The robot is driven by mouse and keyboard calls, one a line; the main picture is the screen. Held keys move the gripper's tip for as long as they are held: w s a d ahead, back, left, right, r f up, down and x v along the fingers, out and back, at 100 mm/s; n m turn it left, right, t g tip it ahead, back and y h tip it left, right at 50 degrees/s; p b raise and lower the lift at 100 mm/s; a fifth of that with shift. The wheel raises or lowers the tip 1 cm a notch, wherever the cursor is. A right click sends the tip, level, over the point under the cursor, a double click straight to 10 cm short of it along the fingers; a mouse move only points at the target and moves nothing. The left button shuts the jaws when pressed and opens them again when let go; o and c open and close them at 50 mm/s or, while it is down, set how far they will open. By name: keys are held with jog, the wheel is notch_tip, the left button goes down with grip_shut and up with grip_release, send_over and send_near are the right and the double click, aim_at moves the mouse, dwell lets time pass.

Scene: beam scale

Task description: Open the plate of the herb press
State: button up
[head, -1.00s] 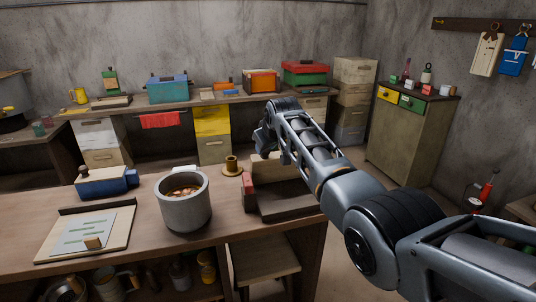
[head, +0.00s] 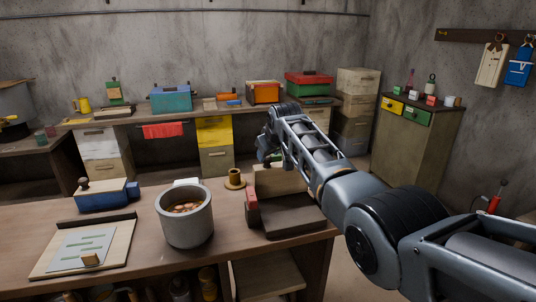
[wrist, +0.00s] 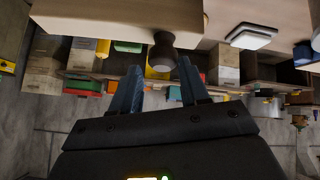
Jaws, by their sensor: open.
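What looks like the herb press has a dark base (head: 292,217) on the near bench's right end, with a red block (head: 252,205) at its left. A pale wooden plate (head: 280,180) stands steeply raised at the base's back, partly behind my arm. My gripper (head: 266,152) is beside and above the plate's upper edge, partly hidden by my arm. A pale wooden slab, apparently the plate (wrist: 115,14), and a dark round knob-like piece (wrist: 163,50) lie just beyond; contact is unclear.
A grey pot (head: 187,222) stands left of the press, with a brass cup (head: 234,178) between and behind. A blue box (head: 102,198) and slotted board (head: 85,245) are further left. The back bench holds boxes; a cabinet (head: 417,140) stands right.

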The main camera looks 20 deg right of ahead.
jog(key=shift+o, duration=1.4)
jog(key=shift+s+a, duration=0.1)
jog(key=shift+s, duration=0.05)
jog(key=v, duration=0.7)
jog(key=shift+s+r, duration=0.15)
jog(key=shift+r, duration=0.1)
